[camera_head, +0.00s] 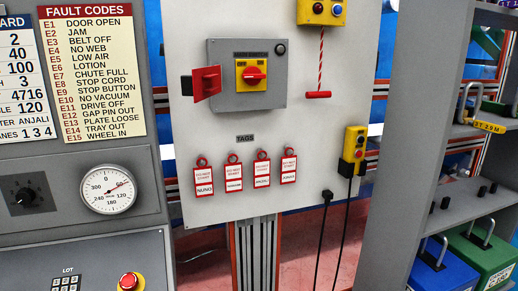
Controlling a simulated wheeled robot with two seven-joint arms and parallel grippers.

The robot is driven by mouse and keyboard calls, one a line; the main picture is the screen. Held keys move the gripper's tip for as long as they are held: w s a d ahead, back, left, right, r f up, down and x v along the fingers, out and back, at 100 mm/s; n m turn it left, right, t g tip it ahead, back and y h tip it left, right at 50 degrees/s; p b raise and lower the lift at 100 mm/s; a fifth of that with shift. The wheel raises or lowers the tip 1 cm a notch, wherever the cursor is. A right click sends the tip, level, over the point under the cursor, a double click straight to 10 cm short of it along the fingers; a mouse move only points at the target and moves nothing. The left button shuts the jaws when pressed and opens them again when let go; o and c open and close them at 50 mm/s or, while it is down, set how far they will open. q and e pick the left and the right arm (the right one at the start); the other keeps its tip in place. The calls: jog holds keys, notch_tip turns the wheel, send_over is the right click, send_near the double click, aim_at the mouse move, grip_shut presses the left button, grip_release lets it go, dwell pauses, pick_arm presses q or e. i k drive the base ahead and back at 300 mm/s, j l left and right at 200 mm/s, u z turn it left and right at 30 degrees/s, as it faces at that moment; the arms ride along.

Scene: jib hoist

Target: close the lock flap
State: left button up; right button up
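The lock flap (206,82) is a small red plate at the left side of the grey switch box (264,97). It stands swung out to the left, clear of the yellow switch plate, so it looks open. A dark piece (187,86) shows just to its left. The red rotary switch handle (254,75) sits on the yellow plate (254,87) and lies about horizontal. Neither of my grippers is in view.
Several red-and-white tags (233,178) hang below the box. A red pull handle (318,95) hangs on a cord to the right, above a yellow pendant (353,146) with cables. A grey shelf (430,150) stands right, a gauge panel (107,190) left.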

aim_at(205, 83)
jog(key=i+j+z, duration=0.1)
jog(key=j+z, duration=0.35)
jog(key=j, duration=0.6)
jog(key=j+z, duration=0.45)
jog(key=j, duration=0.6)
